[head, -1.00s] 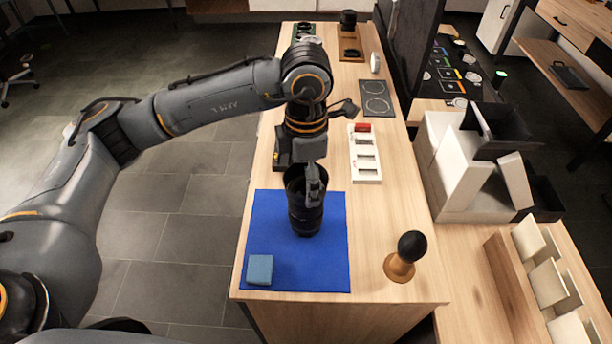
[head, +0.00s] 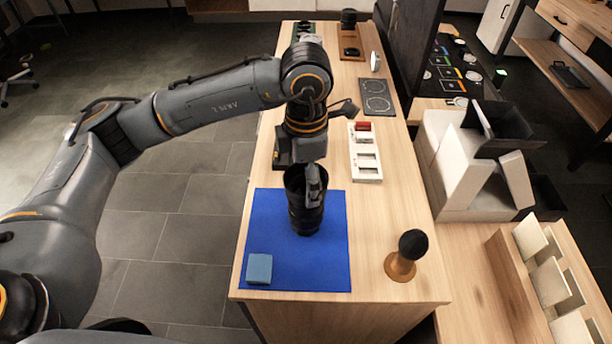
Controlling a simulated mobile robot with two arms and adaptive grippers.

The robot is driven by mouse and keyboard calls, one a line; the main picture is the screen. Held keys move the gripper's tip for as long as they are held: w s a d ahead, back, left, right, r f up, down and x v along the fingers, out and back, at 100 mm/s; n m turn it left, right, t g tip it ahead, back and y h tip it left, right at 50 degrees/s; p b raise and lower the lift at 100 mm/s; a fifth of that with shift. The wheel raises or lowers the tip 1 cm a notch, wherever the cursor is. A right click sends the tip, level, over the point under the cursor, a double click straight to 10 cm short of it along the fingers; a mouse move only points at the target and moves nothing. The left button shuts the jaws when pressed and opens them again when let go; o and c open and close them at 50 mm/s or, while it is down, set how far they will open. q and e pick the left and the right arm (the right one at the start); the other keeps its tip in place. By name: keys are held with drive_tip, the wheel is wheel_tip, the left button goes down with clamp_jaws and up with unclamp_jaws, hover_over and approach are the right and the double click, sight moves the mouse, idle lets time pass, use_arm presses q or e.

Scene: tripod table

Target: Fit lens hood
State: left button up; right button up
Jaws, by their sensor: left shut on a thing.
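A black camera lens (head: 305,217) stands upright on the blue mat (head: 265,215). A black, open-topped lens hood (head: 293,184) is at the top of the lens. My left gripper (head: 312,185) comes down from behind and is shut on the hood's wall at its right side. The hood looks in line with the lens and close to or touching its top. The gripper finger hides part of the joint, so I cannot tell whether the hood is seated. My right gripper is not in view.
A light blue block (head: 259,268) lies on the mat's front left. A wooden-based, black-topped tool (head: 402,262) stands at right. A white slotted tray (head: 366,165), a dark pad (head: 377,98) and a wooden stand (head: 350,48) lie farther back. Bare table lies right of the mat.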

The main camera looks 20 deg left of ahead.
use_arm(q)
drive_tip(key=o, duration=1)
drive_tip(key=shift+r, duration=0.1)
wheel_tip(320, 180, up, 7)
drive_tip(key=p, duration=0.3)
idle(0.6)
